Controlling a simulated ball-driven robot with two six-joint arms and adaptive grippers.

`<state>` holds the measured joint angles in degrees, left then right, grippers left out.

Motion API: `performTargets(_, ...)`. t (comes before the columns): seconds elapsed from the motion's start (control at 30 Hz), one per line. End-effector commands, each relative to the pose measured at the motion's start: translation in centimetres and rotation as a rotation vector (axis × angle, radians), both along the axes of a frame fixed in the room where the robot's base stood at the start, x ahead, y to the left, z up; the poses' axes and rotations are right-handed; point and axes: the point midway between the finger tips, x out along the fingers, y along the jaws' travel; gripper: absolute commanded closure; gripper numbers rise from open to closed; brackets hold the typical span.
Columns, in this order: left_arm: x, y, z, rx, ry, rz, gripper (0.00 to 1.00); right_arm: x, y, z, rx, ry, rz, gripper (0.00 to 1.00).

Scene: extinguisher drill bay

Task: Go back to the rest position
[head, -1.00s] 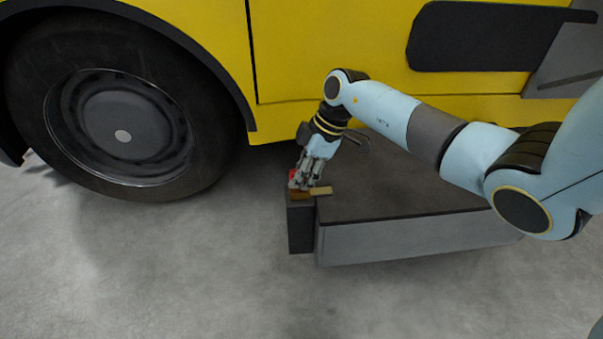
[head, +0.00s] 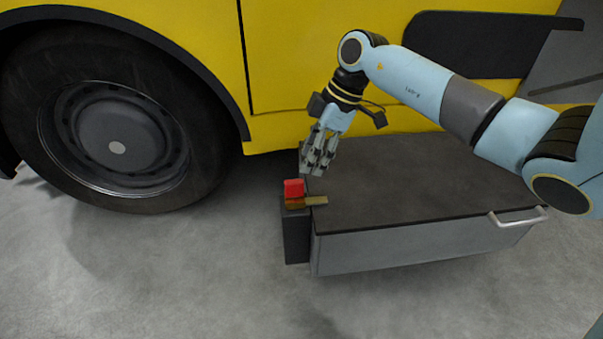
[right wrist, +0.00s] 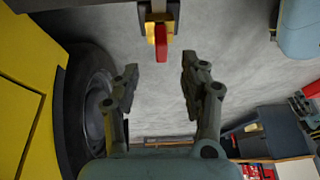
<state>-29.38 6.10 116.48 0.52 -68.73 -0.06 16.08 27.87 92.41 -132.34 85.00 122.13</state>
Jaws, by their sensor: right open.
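My right gripper (head: 318,165) is open and empty. In the head view it hangs above the left end of a dark-topped grey box, up and to the right of a small red block (head: 293,188). The red block sits with a brown and tan piece (head: 308,201) on top of a narrow dark post (head: 296,235). In the right wrist view the two fingers (right wrist: 160,80) are spread apart. The red block (right wrist: 161,45) shows beyond them near the top, with clear space between. My left gripper is not in view.
The grey box (head: 420,242) with a metal handle (head: 516,219) stands beside the post. A yellow vehicle (head: 320,50) with a large wheel (head: 115,145) is behind. The concrete floor (head: 150,270) in front is clear. Shelving with red items (right wrist: 258,172) shows lower right in the wrist view.

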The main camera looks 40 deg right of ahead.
Motion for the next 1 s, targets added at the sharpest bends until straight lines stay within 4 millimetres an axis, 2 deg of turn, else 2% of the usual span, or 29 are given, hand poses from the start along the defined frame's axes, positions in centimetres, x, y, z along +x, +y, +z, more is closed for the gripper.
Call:
performTargets(0.1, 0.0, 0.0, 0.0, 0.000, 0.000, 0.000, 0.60, -0.4, -0.8, 1.8, -0.002, 0.000, 0.001, 0.56)
performTargets(0.33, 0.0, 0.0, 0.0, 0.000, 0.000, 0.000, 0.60, -0.7, -1.2, 3.1, 0.000, 0.002, 0.000, 0.56)
performTargets(0.57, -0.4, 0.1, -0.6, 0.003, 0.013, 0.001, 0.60, -0.8, -1.1, 3.0, 0.001, 0.005, 0.000, 0.56)
performTargets(0.67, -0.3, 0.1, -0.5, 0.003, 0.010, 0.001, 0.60, -3.3, -0.3, 0.8, 0.017, 0.059, 0.000, 0.56)
performTargets(0.77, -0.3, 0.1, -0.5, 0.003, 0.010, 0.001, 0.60, -7.3, 2.2, -2.0, 0.077, 0.132, 0.006, 0.56)
performTargets(0.8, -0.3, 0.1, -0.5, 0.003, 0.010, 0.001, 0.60, -8.9, 4.0, -2.7, 0.137, 0.151, 0.005, 0.56)
performTargets(0.87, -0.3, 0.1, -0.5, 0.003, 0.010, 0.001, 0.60, -10.6, 7.6, -3.1, 0.267, 0.134, -0.005, 0.56)
performTargets(0.9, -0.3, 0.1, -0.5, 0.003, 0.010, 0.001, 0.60, -11.2, 10.2, -2.9, 0.372, 0.088, -0.013, 0.56)
performTargets(1.0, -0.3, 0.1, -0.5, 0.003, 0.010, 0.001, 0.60, -11.0, 15.5, -0.4, 0.635, -0.118, -0.085, 0.56)
